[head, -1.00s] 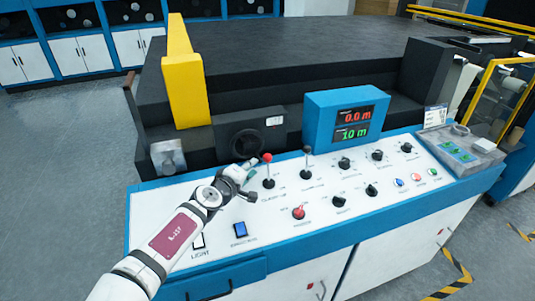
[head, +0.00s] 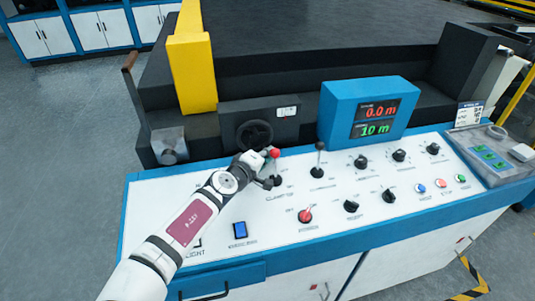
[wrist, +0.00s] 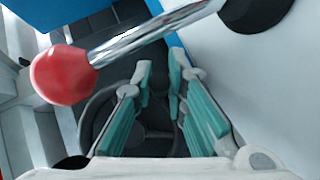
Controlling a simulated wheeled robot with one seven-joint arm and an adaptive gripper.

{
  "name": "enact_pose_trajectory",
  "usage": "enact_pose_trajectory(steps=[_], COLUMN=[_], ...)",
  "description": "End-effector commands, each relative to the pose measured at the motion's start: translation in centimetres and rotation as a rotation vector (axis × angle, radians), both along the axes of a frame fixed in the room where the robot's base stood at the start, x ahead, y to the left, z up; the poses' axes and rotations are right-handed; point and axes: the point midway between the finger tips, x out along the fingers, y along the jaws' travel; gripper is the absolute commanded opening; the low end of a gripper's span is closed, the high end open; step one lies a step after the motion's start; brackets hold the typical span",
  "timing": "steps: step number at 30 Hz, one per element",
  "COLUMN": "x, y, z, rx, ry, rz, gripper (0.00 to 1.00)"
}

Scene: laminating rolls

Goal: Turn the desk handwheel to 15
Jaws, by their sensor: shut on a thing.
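The black desk handwheel (head: 254,133) is on the dark housing behind the white control panel. In the wrist view its dark round rim (wrist: 97,101) lies behind and between my fingers. My gripper (head: 264,160) is at the wheel's lower edge, just left of the red-knobbed lever; in the wrist view my teal-padded fingers (wrist: 160,72) are a small gap apart. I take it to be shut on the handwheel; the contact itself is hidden. The blue display box (head: 368,112) shows red 0.0 m above green figures that look like 10 m.
The red-knobbed lever (head: 275,154) stands close to my gripper, and its shiny shaft (wrist: 150,38) crosses in front of my fingertips in the wrist view. A second, black-knobbed lever (head: 319,147) is further right. Knobs and buttons cover the panel. A yellow post (head: 192,72) rises behind.

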Motion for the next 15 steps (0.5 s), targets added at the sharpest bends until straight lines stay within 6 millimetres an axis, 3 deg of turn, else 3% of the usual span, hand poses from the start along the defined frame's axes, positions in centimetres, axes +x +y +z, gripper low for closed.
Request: enact_pose_trajectory(steps=[15], x=[-0.27], y=[0.42], z=[-0.23], rx=[0.119], ry=[0.036], rz=[-0.004], gripper=[0.0])
